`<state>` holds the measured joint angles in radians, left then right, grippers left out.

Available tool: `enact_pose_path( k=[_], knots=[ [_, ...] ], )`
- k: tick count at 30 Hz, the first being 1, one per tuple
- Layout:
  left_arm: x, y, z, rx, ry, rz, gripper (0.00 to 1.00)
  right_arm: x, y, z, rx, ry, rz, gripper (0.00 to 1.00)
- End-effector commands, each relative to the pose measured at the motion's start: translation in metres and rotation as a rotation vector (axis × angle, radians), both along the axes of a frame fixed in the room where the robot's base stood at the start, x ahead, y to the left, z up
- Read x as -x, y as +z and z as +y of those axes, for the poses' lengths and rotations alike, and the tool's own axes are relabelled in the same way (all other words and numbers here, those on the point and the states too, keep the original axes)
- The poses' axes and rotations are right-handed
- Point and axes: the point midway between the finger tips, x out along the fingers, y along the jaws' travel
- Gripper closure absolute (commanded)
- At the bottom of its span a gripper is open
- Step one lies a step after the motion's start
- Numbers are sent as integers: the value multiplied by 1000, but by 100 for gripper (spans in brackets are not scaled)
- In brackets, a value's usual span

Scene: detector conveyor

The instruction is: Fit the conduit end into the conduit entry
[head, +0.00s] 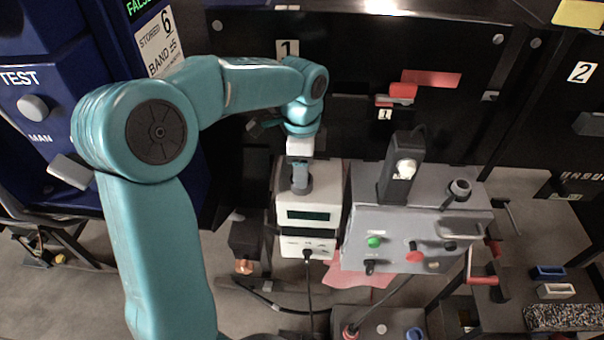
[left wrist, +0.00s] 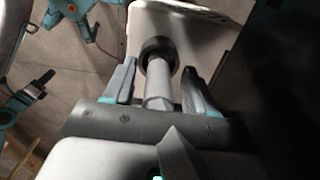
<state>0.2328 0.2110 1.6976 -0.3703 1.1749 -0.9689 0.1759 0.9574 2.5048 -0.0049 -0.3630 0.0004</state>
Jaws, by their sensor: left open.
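My left gripper (head: 300,164) points down over the top of the white box (head: 308,216), which has dark displays. In the left wrist view the gripper (left wrist: 158,76) is open, one finger on each side of a light grey post (left wrist: 158,92) with a dark round collar (left wrist: 158,50). Gaps show between the fingers and the post. The post also shows in the head view (head: 301,183), standing at the box top. I cannot tell whether this post is the conduit end or the conduit entry. My right gripper is not in view.
A grey console (head: 390,224) with a lamp post (head: 401,168), knobs and a round socket (head: 460,188) stands close to the right. Cables hang in front of the white box. A blue cabinet (head: 48,110) stands at the left, and black panels close off the back.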

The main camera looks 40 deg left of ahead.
Motion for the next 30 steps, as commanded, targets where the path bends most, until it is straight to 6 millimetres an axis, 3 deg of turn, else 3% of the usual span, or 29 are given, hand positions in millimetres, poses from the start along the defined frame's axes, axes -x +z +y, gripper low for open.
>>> enact_pose_path(
  k=[2, 3, 8, 18, 30],
  knots=[
    [0, 0, 0, 0, 0, 0, 44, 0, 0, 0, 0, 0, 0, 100],
    [0, 0, 0, 0, 0, 0, 50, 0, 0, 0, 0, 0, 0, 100],
    [0, 0, 0, 0, 0, 0, 100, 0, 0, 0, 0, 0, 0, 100],
    [-1, 6, 0, 0, 0, -4, 100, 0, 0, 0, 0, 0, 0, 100],
    [-1, 86, 0, 0, 0, -5, 100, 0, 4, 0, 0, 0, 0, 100]
  ],
)
